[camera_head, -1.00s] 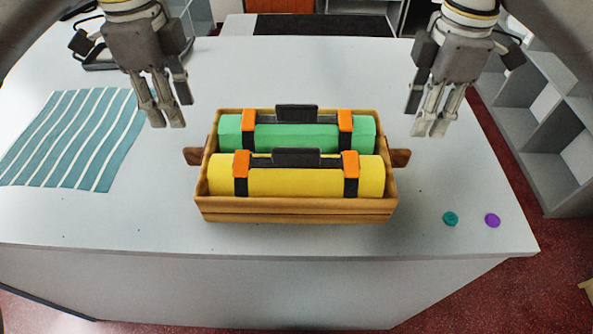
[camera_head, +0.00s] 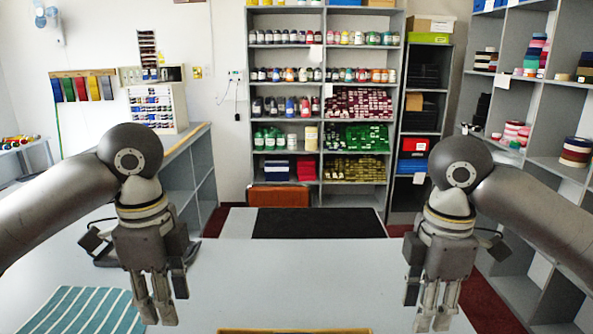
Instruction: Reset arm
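My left gripper (camera_head: 165,308) hangs pointing down over the left part of the light grey counter (camera_head: 290,275). Its fingers are spread apart with nothing between them. My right gripper (camera_head: 430,312) hangs the same way over the right part of the counter, open and empty. Both grippers are apart from the wooden crate (camera_head: 295,331), of which only the back rim shows at the bottom edge. The crate's contents are out of the picture.
A teal striped cloth (camera_head: 85,312) lies at the lower left, beside my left gripper. A dark mat (camera_head: 318,223) lies beyond the counter's far edge. Shelves of jars (camera_head: 285,75) stand at the back, and a grey shelf unit (camera_head: 545,110) stands at the right. The counter's middle is clear.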

